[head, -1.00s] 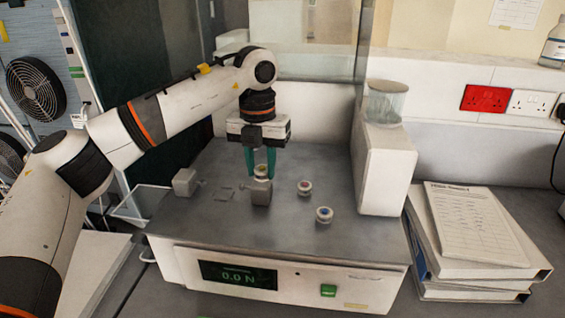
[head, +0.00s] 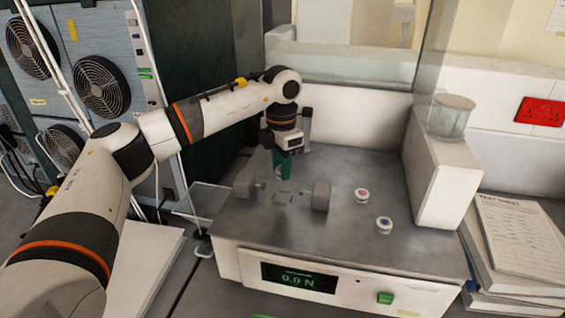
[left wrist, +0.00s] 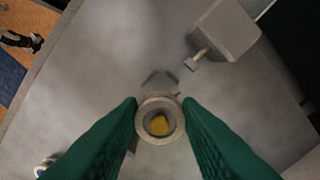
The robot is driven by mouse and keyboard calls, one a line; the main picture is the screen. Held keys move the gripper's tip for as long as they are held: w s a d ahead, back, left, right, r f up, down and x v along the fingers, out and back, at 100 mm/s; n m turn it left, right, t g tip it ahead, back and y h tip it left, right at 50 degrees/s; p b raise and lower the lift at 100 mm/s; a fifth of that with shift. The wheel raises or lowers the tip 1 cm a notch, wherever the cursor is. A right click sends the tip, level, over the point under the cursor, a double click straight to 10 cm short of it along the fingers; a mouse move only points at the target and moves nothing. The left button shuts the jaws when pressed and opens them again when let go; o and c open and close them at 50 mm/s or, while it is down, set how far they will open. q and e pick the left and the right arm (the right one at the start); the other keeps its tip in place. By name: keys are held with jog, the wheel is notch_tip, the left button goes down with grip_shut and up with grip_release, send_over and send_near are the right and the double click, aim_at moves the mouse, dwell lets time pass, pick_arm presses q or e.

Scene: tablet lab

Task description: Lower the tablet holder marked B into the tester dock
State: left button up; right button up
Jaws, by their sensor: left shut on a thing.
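My left gripper (head: 281,178) is above the tester top, behind the gap between the tester's two grey blocks. In the left wrist view its green fingers (left wrist: 160,108) are shut on a round pale tablet holder (left wrist: 160,103) with a yellow tablet (left wrist: 159,125) inside. No letter B can be read on it. The dock outline (head: 283,196) lies flat between the left block (head: 244,184) and the right block (head: 321,196); in the left wrist view the dock (left wrist: 159,78) shows just beyond the holder, partly hidden. My right gripper is not in view.
Two other holders, one with a red centre (head: 362,195) and one with a blue centre (head: 384,225), stand right of the right block. A tall white housing (head: 442,165) borders the right side. The display (head: 298,278) reads 0.0 N.

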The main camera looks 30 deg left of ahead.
aim_at(280, 198)
pick_arm(q)
jog(key=shift+a+f+b, duration=0.2)
jog(key=shift+f+b, duration=0.35)
jog(key=shift+f, duration=0.55)
jog(key=shift+f+b, duration=1.1)
jog(key=shift+f, duration=0.75)
jog(key=shift+d, duration=0.1)
jog(key=shift+f+b, duration=0.4)
jog(key=shift+f, duration=0.1)
jog(key=o, duration=1)
jog(key=shift+o, duration=0.2)
